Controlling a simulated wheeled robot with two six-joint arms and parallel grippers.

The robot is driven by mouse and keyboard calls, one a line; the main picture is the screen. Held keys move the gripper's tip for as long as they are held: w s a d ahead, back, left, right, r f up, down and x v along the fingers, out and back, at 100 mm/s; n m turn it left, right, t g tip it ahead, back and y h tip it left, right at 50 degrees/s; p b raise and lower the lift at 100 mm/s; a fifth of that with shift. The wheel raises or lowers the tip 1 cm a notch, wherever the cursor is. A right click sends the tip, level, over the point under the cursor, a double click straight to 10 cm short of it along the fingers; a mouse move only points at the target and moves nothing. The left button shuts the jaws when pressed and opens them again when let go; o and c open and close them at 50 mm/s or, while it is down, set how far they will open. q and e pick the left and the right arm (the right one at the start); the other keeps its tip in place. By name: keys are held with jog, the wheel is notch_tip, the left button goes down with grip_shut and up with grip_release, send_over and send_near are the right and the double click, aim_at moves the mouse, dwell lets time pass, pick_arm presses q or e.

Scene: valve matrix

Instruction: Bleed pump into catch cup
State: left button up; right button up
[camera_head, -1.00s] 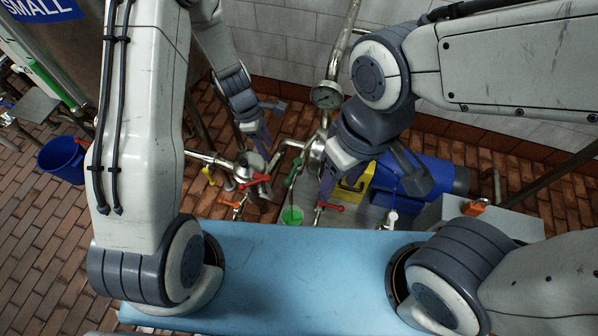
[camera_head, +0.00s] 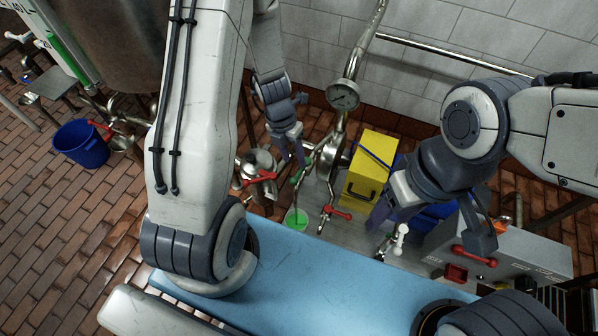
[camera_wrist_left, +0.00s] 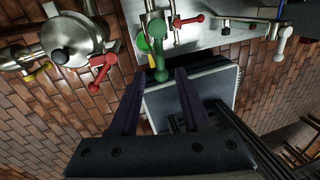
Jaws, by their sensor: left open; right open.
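The pump's round metal casing (camera_head: 328,158) stands below a pressure gauge (camera_head: 343,95). A green-handled valve (camera_head: 301,174) is beside it, above the green catch cup (camera_head: 296,218). My left gripper (camera_head: 297,160) is open close to the green handle. In the left wrist view the green handle (camera_wrist_left: 158,68) lies at the gap between the fingertips (camera_wrist_left: 159,76), and I cannot tell whether they touch it. My right gripper (camera_head: 432,222) is open and empty over the area right of the pump, partly hiding the blue motor (camera_head: 432,216).
Red-handled valves (camera_head: 337,213) and (camera_head: 260,178) flank the cup. A white-handled valve (camera_head: 400,234) is near my right gripper. A yellow box (camera_head: 369,168) stands behind, and a blue bucket (camera_head: 82,145) on the brick floor at left.

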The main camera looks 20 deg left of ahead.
aim_at(298, 173)
pick_arm(q)
jog(key=f+b, duration=0.1)
jog(key=f, duration=0.1)
jog(key=d+f+b, duration=0.1)
jog(key=f, duration=0.2)
jog(key=shift+f+b, duration=0.1)
jog(key=shift+b, duration=0.25)
grip_shut()
dwell(1.1)
